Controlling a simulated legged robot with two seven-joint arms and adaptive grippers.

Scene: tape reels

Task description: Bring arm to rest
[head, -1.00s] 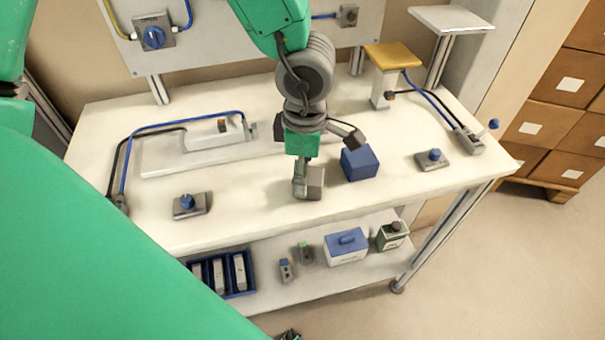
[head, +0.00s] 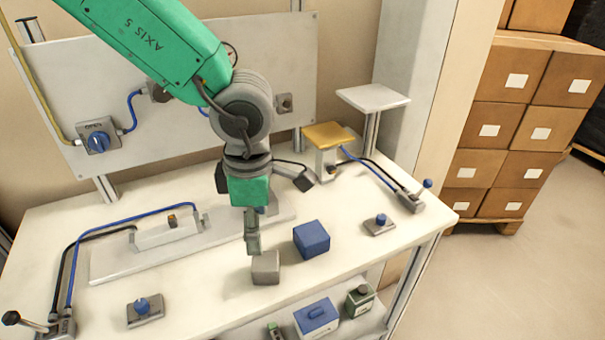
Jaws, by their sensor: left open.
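My left gripper (head: 256,215) hangs from the green arm that comes in from the top left. Its dark fingers are spread open and it holds nothing. The lowest finger points down just behind and to the left of a grey cube (head: 265,268); I cannot tell whether they touch. The grey cube rests on the white table (head: 205,290). A blue cube (head: 311,239) sits to its right and a little farther back. My right gripper is not in view.
A low white fixture (head: 165,232) with cables lies at the left. Knob boxes stand at the front left (head: 145,309) and right (head: 380,224). A yellow-topped stand (head: 329,136) is at the back right. An upright panel (head: 180,100) is behind my arm.

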